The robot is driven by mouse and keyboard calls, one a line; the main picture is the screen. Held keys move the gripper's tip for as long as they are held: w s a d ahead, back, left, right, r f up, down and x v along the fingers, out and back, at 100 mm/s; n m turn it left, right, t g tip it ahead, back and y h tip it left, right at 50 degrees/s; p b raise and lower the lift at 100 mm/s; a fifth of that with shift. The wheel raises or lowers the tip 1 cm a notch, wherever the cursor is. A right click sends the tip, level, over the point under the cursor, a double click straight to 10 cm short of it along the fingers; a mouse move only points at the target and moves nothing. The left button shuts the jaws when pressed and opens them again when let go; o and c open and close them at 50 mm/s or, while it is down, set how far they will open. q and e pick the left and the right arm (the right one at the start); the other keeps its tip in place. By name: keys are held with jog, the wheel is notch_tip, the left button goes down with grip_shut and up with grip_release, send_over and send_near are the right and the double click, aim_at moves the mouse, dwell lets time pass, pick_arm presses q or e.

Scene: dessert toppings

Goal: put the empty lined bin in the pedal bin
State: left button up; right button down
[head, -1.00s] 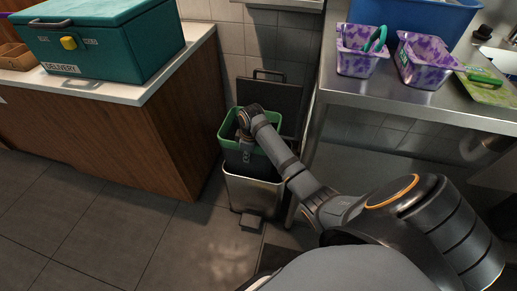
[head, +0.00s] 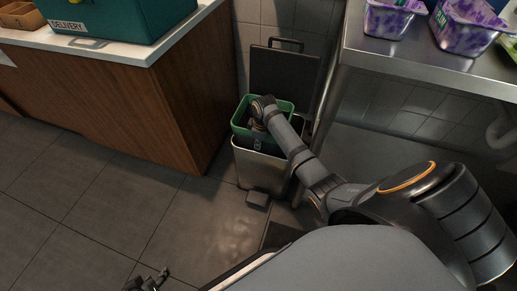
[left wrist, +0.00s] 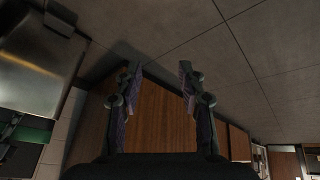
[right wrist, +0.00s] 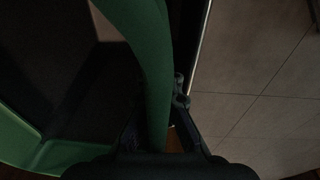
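The pedal bin (head: 260,170), a steel box with its dark lid (head: 284,72) standing open, is on the floor between counter and steel table. The lined bin (head: 239,127), dark with a green rim, sits partly down inside it, its upper part above the steel edge. My right gripper (head: 259,118) is shut on its rim; the green rim (right wrist: 152,70) runs between the fingers in the right wrist view. My left gripper (head: 150,281) is at the bottom edge of the head view, apart from the bins. Its fingers (left wrist: 158,80) are open and empty in the left wrist view.
A wooden counter (head: 130,100) with a teal delivery box (head: 120,15) stands left of the pedal bin. A steel table (head: 430,65) with purple-patterned tubs (head: 392,20) stands to the right. The tiled floor at front left is clear. A pedal (head: 257,198) sticks out at the pedal bin's front.

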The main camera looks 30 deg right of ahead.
pick_arm(q)
jog(key=w+r+t, duration=0.4)
jog(key=w+r, duration=0.2)
jog(key=w, duration=0.3)
jog(key=shift+a+r+t+b, duration=0.15)
jog(key=shift+a+t+b, duration=0.25)
jog(key=shift+b, duration=0.05)
pick_arm(e)
jog(key=f, duration=0.2)
jog(key=shift+w+a+f, duration=0.1)
jog(key=shift+a+f, duration=0.1)
jog(key=shift+f, duration=0.2)
jog(key=c, duration=1.8)
grip_release()
jog(key=shift+f, duration=0.15)
pick_arm(q)
jog(key=s+f+g+p, duration=0.2)
jog(key=s+g+p, duration=0.3)
jog(key=s, duration=0.5)
jog(key=shift+a+f+g+y, duration=0.3)
jog(key=shift+f+g+y, duration=0.1)
jog(key=shift+g, duration=0.8)
pick_arm(e)
notch_tip(320, 180, up, 12)
jog(key=s, duration=0.1)
jog(key=shift+s+d, duration=0.3)
jog(key=shift+s, duration=0.05)
